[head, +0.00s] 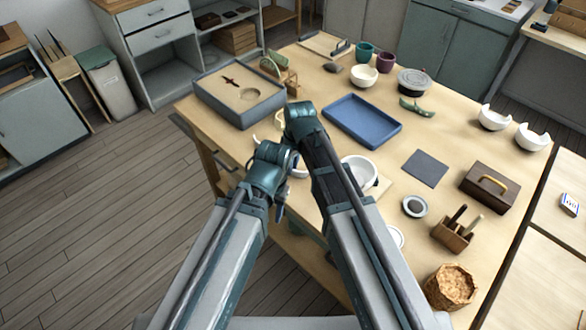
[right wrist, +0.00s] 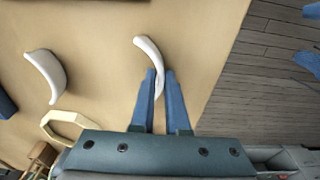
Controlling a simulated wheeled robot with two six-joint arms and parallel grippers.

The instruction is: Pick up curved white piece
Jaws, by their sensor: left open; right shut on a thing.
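The curved white piece (right wrist: 146,50) is a slim, bowed shard in the right wrist view. My right gripper (right wrist: 163,77) is shut on its lower part, with one blue finger on each side; its upper end sticks out beyond the fingertips. I cannot tell whether the piece still touches the wooden table. A second, broader white piece (right wrist: 44,76) lies apart to the left. My left gripper (head: 281,208) is low by the table's front edge in the head view, mostly hidden by its arm. Two blue fingers, spread apart, show at the right wrist view's right edge.
A cream ring-shaped thing (right wrist: 62,127) is close to my right gripper. A grey sand tray (head: 210,92), a blue tray (head: 362,122) and a white bowl (head: 359,171) are on the table (head: 323,190). Broken white bowls (head: 493,120) stand at the right. Open floor lies left.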

